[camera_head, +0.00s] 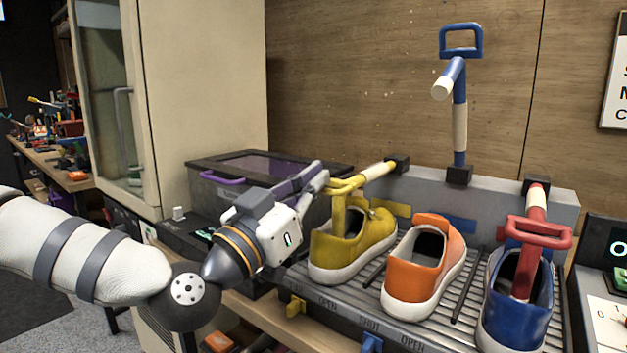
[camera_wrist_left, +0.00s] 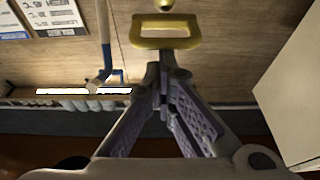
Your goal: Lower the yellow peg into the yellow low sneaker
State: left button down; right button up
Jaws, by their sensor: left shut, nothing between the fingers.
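The yellow peg (camera_head: 338,215) hangs from a yellow and cream lever and points down into the opening of the yellow low sneaker (camera_head: 350,245). Its lower end is hidden inside the shoe. The yellow handle (camera_head: 345,186) is at the lever's front end and also shows in the wrist view (camera_wrist_left: 166,44). My left gripper (camera_head: 324,175) is shut and empty, its fingertips close beside the handle. In the wrist view the fingertips (camera_wrist_left: 163,76) meet just below the handle; I cannot tell if they touch it. My right gripper is not in view.
An orange sneaker (camera_head: 425,265) and a blue sneaker (camera_head: 517,310) stand on the ribbed grey rack (camera_head: 375,310). A red peg (camera_head: 526,268) is down in the blue one. The blue lever (camera_head: 460,110) stands upright. A dark lidded bin (camera_head: 270,165) is behind my gripper.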

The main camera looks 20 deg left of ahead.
pick_arm(q)
jog(key=s+a+p, duration=0.3)
jog(key=s, duration=0.5)
jog(key=s+d+f+n+g+y, duration=0.15)
jog(key=s+f+g, duration=0.25)
jog(key=f, duration=0.7)
jog(key=s+d+f+g, duration=0.2)
jog(key=s+f+g, duration=0.15)
jog(key=f, duration=0.65)
jog(key=s+d+f+g, duration=0.25)
jog(key=f+g, duration=0.25)
jog(key=f, duration=0.6)
jog(key=s+a+f+n+g+y, duration=0.1)
jog(key=s+a+f+g+y, duration=0.1)
jog(key=s, duration=0.7)
jog(key=s+a+f+n+g+y, duration=0.1)
jog(key=s+a+f+g+y, duration=0.1)
jog(key=s+a+f+g, duration=0.2)
jog(key=s+a+f+n+g+y, duration=0.1)
jog(key=s+a+f+g, duration=0.3)
jog(key=s+f, duration=0.4)
jog(key=s+y, duration=0.1)
jog(key=s, duration=0.6)
jog(key=shift+s+a, duration=0.15)
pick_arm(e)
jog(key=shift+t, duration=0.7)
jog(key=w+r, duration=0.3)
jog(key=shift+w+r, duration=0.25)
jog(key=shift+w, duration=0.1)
